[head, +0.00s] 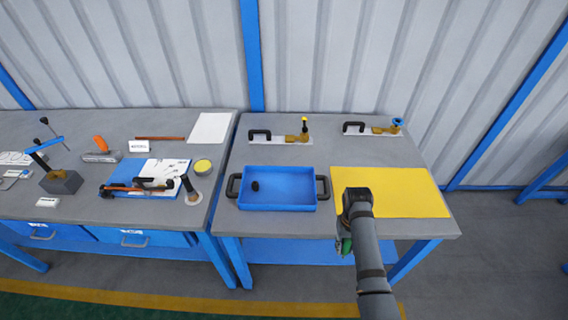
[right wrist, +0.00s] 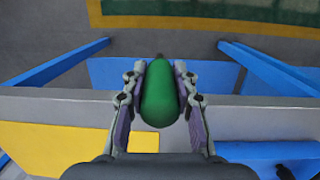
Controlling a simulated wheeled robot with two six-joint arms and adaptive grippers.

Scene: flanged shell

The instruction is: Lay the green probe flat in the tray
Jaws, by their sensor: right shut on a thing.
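The green probe (right wrist: 160,95) is a smooth, rounded body narrowing to a small dark tip, held between the two fingers of my right gripper (right wrist: 160,90) in the right wrist view. The blue tray (head: 290,190) with dark side handles sits on the table to the left of the gripper. My left gripper is in neither view.
A small dark object (head: 255,186) lies in the tray. A yellow mat (head: 400,190) lies right of the tray. Two brass-coloured fittings on plates, a yellow-topped one (head: 304,128) and a blue-topped one (head: 396,126), stand behind. A cluttered second table (head: 90,205) stands left.

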